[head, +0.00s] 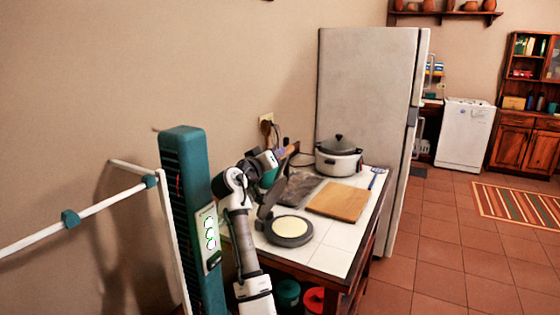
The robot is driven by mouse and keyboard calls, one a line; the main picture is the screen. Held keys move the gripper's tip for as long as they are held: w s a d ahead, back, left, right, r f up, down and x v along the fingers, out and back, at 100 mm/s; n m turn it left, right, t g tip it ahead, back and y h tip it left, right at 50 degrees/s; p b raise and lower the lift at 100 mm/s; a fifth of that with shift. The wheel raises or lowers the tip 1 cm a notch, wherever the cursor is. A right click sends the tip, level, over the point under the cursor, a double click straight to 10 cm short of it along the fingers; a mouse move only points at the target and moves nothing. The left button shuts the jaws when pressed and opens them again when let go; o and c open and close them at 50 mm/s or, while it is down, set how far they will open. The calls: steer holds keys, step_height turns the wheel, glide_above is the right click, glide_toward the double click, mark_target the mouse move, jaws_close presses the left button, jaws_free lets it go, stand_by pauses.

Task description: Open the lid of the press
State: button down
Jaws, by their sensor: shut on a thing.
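The press (290,232) is a dark grey round base on the front left of the white tiled tabletop. A pale, flat, round piece of dough lies in it. The press lid (272,198) is dark and stands raised and steeply tilted at the back left of the base, so the dough shows. My gripper (267,188) is at the upper left edge of the lid and is shut on it. The fingertips are small and partly hidden by my own arm and wrist, so the exact contact point is unclear.
A wooden board (340,202) lies right of the press. A dark slab (298,188) lies behind it. A white pot with a dark lid (338,158) stands at the back. The fridge (367,110) stands behind the table. A teal container (287,293) and a red one (314,300) are underneath.

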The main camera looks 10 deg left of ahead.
steer(key=c, duration=2.1)
jaws_free()
steer(key=shift+a+f, duration=0.45)
steer(key=shift+f, duration=0.05)
steer(key=shift+c, duration=0.2)
steer(key=o, duration=0.9)
steer(key=shift+a+f, duration=0.15)
steer(key=shift+o, duration=0.2)
steer(key=b+v, duration=0.4)
steer(key=v, duration=0.9)
steer(key=shift+s+r+b, duration=0.3)
steer(key=shift+s+r, duration=0.1)
steer(key=shift+r, duration=0.05)
